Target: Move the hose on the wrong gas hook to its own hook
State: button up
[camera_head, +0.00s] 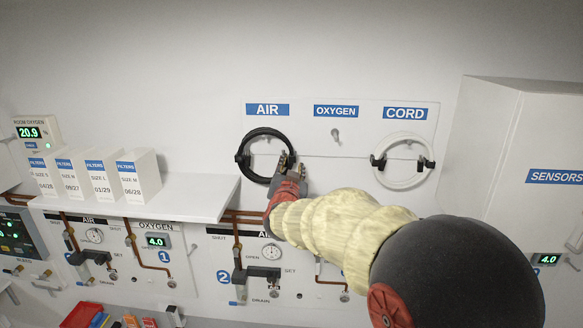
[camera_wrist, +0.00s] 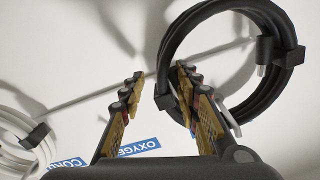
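A coiled black hose (camera_head: 248,139) hangs under the AIR label (camera_head: 267,110). The OXYGEN hook (camera_head: 335,135), under its label (camera_head: 336,111), is bare. A coiled white hose or cord (camera_head: 404,138) hangs under the CORD label (camera_head: 405,114). My gripper (camera_head: 289,163) is at the lower right of the black coil. In the wrist view my gripper (camera_wrist: 160,88) is open. The black coil (camera_wrist: 172,45) passes by the right finger, its edge showing between the fingers. I cannot tell whether they touch. The hook under AIR is not clearly visible.
A white shelf (camera_head: 190,208) with several filter boxes (camera_head: 134,178) is at the left. A large white cabinet (camera_head: 485,150) is at the right. Gauges and copper pipes (camera_head: 237,240) line the wall below. The wall around the OXYGEN hook is clear.

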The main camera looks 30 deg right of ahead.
jog(key=shift+s+f, duration=0.1)
jog(key=shift+s+a, duration=0.2)
jog(key=v, duration=1.1)
jog(key=s+a+f+n+g+y+b, duration=0.35)
jog(key=a+f+n+y, duration=0.25)
jog(key=a+f+y, duration=0.75)
jog(key=s+a+f+n+g+h+b, duration=0.1)
jog(key=s+f+n+g+h+b, duration=0.2)
jog(key=s+f+b, duration=2.1)
notch_tip(320, 180, down, 6)
jog(key=s+n+g, duration=0.1)
jog(key=s+g, duration=0.2)
jog(key=shift+a+h, duration=0.3)
jog(key=shift+h, duration=0.05)
